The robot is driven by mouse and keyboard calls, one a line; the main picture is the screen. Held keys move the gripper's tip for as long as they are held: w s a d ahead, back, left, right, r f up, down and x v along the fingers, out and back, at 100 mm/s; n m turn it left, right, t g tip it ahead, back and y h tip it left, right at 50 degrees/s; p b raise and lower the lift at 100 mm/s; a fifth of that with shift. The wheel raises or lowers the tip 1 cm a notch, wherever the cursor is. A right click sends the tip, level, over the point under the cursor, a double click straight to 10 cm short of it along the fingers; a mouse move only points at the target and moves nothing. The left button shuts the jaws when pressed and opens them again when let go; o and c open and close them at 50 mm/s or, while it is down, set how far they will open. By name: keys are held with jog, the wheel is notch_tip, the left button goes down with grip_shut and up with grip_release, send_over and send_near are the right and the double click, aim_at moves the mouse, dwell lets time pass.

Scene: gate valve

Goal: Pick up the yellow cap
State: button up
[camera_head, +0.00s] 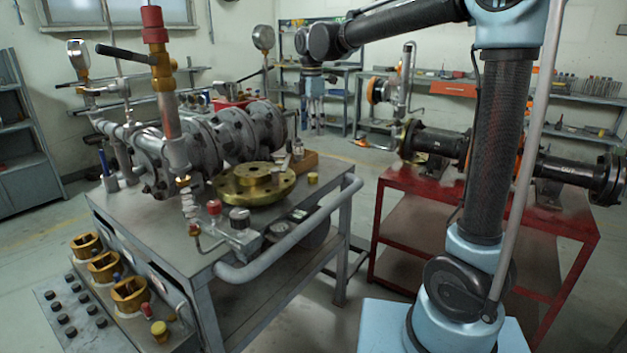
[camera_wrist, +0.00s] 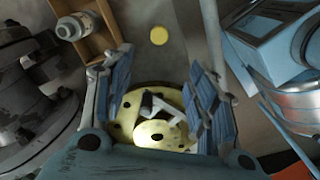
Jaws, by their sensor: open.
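A small round yellow cap (camera_head: 313,178) sits on the grey bench top near its right edge, beside the brass flange (camera_head: 253,183). In the wrist view the yellow cap (camera_wrist: 158,36) lies at the top middle, beyond my fingertips and apart from them. My gripper (camera_head: 314,118) hangs above the back right of the bench in the head view. In the wrist view my gripper (camera_wrist: 155,85) has its two blue-padded fingers spread apart with nothing held between them. The brass flange (camera_wrist: 125,115) shows below and between the fingers.
A wooden box (camera_wrist: 98,38) holding a grey fitting (camera_wrist: 75,25) lies left of the cap. A large grey valve body (camera_head: 215,140) fills the bench's left and back. A grey pipe rail (camera_head: 300,232) runs along the front. A red table (camera_head: 480,215) stands right.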

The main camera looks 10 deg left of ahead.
send_over(313, 174)
jog(key=f, duration=1.2)
jog(key=shift+s+a, duration=0.1)
jog(key=shift+s, duration=0.2)
jog(key=shift+w+f, duration=0.2)
jog(key=shift+f, duration=2.4)
jog(key=c, duration=0.8)
